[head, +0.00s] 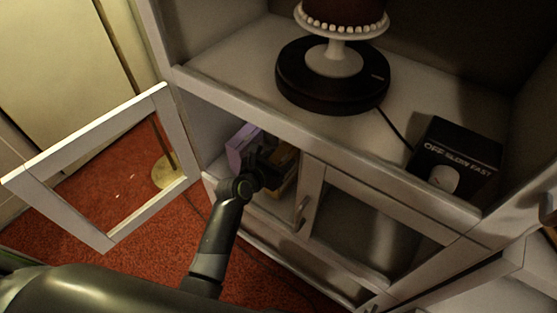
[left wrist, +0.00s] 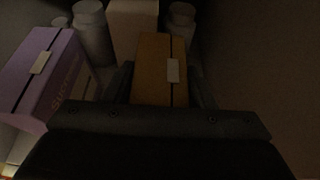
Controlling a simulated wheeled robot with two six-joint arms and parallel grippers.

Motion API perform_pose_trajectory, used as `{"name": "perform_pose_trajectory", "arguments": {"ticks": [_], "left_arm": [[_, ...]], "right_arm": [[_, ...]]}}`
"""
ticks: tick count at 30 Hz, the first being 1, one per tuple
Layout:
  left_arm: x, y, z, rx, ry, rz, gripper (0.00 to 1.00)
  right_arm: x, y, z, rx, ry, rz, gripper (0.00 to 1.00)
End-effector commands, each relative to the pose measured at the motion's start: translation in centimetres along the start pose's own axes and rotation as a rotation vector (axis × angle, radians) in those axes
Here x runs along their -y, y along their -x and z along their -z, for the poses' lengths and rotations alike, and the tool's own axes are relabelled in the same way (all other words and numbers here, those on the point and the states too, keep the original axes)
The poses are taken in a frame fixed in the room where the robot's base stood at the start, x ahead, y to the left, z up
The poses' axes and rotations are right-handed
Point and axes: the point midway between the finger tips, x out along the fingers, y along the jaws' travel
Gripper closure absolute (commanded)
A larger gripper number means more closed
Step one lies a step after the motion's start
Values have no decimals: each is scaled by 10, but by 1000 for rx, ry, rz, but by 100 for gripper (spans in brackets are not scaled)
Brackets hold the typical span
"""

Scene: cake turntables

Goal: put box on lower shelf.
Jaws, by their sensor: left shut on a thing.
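A brown-orange box (left wrist: 152,62) with a pale label stands between the two fingers of my left gripper (left wrist: 158,85) in the left wrist view. The gripper is shut on it. In the head view my left gripper (head: 268,160) reaches into the open lower compartment, and part of the box (head: 285,168) shows beside it. The lower shelf (head: 262,205) shows only in part under the arm. I cannot tell whether the box touches the shelf. My right gripper is not in view.
A purple box (left wrist: 42,85) stands just left of the held box. Pale jars (left wrist: 92,32) and a pale box (left wrist: 134,15) are behind. The left door (head: 95,165) hangs open; the neighbouring door (head: 375,235) is closed. A dark turntable (head: 330,85) and a speed control box (head: 455,160) stand above.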

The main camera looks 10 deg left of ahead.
Motion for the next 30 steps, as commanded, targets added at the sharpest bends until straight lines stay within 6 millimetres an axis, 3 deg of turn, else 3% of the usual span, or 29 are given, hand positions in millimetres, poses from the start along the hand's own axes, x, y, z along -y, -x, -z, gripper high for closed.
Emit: {"name": "perform_pose_trajectory", "arguments": {"ticks": [6, 7, 11, 22, 24, 30], "left_arm": [[0, -1, 2, 2, 0, 0, 100], [0, -1, 2, -1, -1, 0, 46], [0, -1, 2, -1, 0, 0, 29], [0, 1, -1, 0, 0, 0, 28], [0, 7, 0, -2, 1, 0, 28], [0, 35, -2, -1, 1, -1, 28]], "right_arm": [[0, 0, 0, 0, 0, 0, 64], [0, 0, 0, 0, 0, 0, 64], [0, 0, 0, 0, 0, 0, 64], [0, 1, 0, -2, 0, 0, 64], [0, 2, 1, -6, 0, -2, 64], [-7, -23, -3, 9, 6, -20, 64]]}}
